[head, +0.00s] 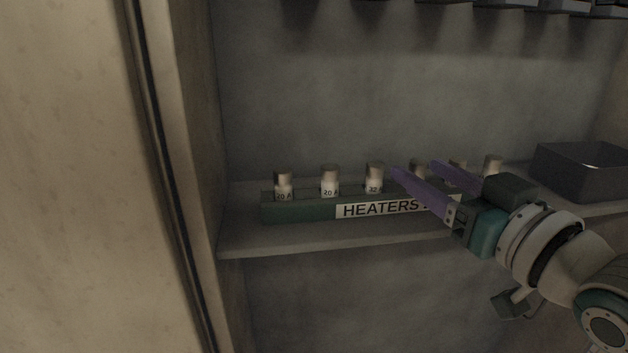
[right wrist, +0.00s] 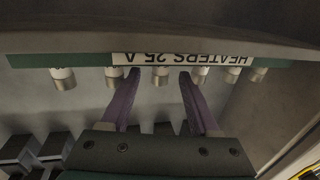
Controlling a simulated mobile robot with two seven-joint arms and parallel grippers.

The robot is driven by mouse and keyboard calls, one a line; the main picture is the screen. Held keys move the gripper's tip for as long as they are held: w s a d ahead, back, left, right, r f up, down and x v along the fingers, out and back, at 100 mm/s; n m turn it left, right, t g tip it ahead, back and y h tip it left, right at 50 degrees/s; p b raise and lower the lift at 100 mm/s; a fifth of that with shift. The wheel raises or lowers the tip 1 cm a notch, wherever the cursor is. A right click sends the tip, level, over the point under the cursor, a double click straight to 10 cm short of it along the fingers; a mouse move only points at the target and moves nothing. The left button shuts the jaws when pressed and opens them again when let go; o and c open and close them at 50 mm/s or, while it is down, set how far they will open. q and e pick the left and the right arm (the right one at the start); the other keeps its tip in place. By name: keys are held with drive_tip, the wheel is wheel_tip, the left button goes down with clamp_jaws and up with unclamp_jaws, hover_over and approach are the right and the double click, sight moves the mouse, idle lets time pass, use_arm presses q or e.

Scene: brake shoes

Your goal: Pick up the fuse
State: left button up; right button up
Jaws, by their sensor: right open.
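Several upright fuses, pale cylinders with metal caps, stand in a row in a green holder (head: 298,212) labelled "HEATERS". The nearer ones at the left, such as the first fuse (head: 283,188), read "20 A". My right gripper (head: 414,167) is open and empty, its purple fingers reaching in from the right. The fourth fuse from the left (head: 418,164) shows between its fingertips. In the right wrist view, which is upside down, this fuse (right wrist: 160,77) also appears between the fingertips. I cannot tell whether the fingers reach around it. The fingers and hand partly hide the right-hand fuses. My left gripper is not in view.
The holder stands on a grey shelf (head: 290,240) against a back wall. A dark metal box (head: 575,178) sits at the shelf's right. A pale cabinet side (head: 80,180) fills the left. Dark items hang along the top edge. The shelf's left end is clear.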

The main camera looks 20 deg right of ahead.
drive_tip(key=w+b, duration=0.1)
drive_tip(key=w, duration=0.4)
drive_tip(key=shift+f+b, duration=0.1)
drive_tip(key=shift+b, duration=0.3)
drive_tip(key=shift+w, duration=0.3)
clamp_jaws()
